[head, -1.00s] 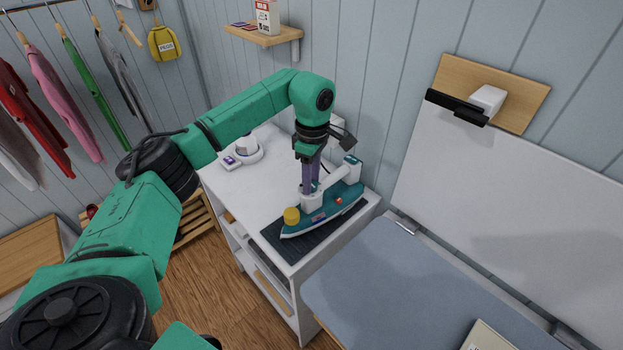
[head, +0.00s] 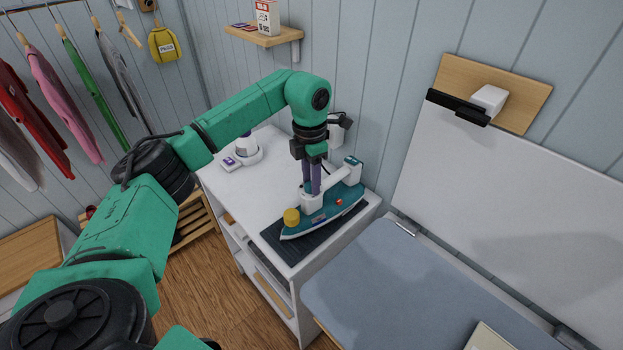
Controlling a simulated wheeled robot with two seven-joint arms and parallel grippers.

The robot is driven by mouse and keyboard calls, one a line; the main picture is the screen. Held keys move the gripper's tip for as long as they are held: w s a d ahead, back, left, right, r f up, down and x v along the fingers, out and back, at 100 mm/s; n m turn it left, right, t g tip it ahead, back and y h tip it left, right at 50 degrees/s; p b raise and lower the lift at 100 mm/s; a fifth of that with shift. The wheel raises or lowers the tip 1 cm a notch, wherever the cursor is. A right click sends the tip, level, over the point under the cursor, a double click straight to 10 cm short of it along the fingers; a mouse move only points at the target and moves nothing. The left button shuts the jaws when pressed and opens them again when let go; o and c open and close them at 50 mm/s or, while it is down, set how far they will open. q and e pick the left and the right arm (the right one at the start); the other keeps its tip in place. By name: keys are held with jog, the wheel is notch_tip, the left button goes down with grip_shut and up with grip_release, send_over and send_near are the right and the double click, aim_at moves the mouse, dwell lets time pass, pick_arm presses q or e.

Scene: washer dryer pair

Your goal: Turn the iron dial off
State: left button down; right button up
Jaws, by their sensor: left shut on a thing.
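The teal and white iron (head: 335,212) lies on a dark ribbed mat (head: 272,240) on top of the white cabinet. A yellow cap (head: 291,217) is at its front end, and a white handle arches over its body. My left gripper (head: 311,190) points straight down at the front of the handle, with its two purple fingers close together. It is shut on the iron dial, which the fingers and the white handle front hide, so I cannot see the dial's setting. My right gripper is not in view.
A white device on a base (head: 245,150) stands at the back of the cabinet top (head: 215,178). The blue-grey ironing board (head: 385,285) is to the right. A small wall shelf (head: 265,36) is above. Clothes hang at the far left.

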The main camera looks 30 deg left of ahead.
pick_arm(q)
jog(key=n, duration=0.4)
jog(key=shift+s+f+n, duration=0.1)
jog(key=shift+f+n, duration=0.05)
jog(key=shift+n, duration=1.85)
jog(key=shift+s, duration=0.1)
jog(key=shift+c, duration=2.2)
grip_release()
jog(key=shift+d, duration=0.1)
